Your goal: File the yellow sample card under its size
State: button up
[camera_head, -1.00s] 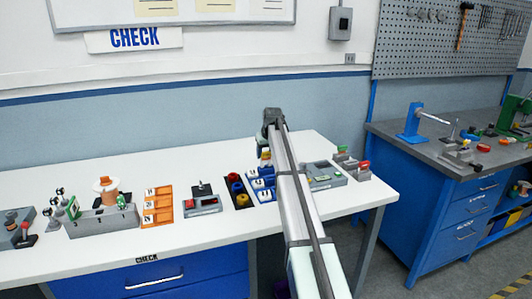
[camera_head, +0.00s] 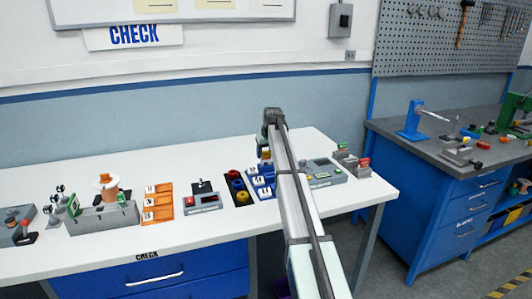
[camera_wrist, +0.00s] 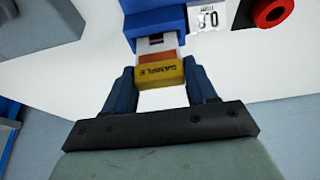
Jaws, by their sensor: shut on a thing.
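The yellow sample card (camera_wrist: 160,74) sits between the two blue fingers of my gripper (camera_wrist: 160,88) in the wrist view, and the fingers are shut on it. Its yellow face bears dark lettering and its upper part is orange-red. Just beyond it is a blue holder (camera_wrist: 153,22) with an opening facing the card and a white size label (camera_wrist: 207,18), upside down in this view. The card's far end is at or just inside that opening; I cannot tell how deep. In the head view the blue holder (camera_head: 262,180) shows several white labels, and my arm partly covers it.
Left of the blue holder stands a black tray (camera_head: 238,190) with coloured rings, then a grey device (camera_head: 202,203) and an orange labelled rack (camera_head: 159,203). A grey device (camera_head: 325,172) stands to the right. The white table (camera_head: 120,170) is clear behind.

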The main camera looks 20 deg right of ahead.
jog(key=shift+f, duration=1.05)
dwell(0.4)
jog(key=o, duration=1.5)
jog(key=shift+c, duration=0.2)
jog(key=shift+r, duration=0.15)
jog(key=shift+r, duration=3.85)
